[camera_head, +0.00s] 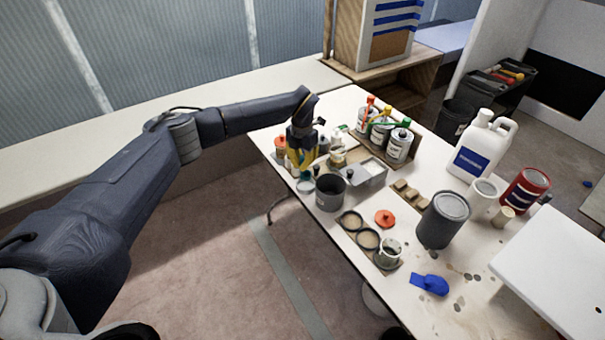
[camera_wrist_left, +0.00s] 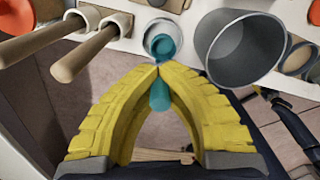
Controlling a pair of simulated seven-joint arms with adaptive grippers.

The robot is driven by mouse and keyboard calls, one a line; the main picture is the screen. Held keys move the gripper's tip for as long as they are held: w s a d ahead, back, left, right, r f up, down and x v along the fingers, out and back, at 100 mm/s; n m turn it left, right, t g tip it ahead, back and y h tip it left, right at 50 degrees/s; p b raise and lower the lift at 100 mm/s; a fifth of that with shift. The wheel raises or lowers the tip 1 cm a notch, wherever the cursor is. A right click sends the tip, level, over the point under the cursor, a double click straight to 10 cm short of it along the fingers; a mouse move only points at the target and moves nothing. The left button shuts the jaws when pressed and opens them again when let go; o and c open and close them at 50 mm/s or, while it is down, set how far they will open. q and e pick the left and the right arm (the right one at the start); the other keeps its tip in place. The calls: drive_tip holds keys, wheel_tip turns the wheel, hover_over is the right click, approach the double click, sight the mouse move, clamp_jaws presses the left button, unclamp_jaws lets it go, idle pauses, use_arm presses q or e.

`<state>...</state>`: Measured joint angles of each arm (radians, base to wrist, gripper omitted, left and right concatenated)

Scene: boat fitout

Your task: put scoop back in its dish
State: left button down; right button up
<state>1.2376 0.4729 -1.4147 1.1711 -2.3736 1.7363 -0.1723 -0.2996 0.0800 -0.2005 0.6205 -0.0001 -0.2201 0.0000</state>
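My left gripper (camera_head: 303,166) points down at the near left edge of the table. In the left wrist view its yellow fingers (camera_wrist_left: 158,68) meet at the tips on the teal scoop (camera_wrist_left: 159,94). Part of the scoop shows between the fingers, and its far end lies over the opening of a small round pale dish (camera_wrist_left: 149,43). I cannot tell whether that end touches the dish's bottom. In the head view the dish (camera_head: 306,187) shows just below the fingertips.
A dark grey pot (camera_head: 330,193) stands close to the right of the dish. A metal tray (camera_head: 370,173) and several cans stand behind. A blue object (camera_head: 430,284) lies near the front.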

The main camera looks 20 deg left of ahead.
sight(302, 179)
use_arm(q)
drive_tip(key=shift+f, duration=2.2)
drive_tip(key=shift+f, duration=0.1)
drive_tip(key=c, duration=1.6)
unclamp_jaws()
wheel_tip(302, 179, up, 12)
drive_tip(key=shift+r, duration=0.1)
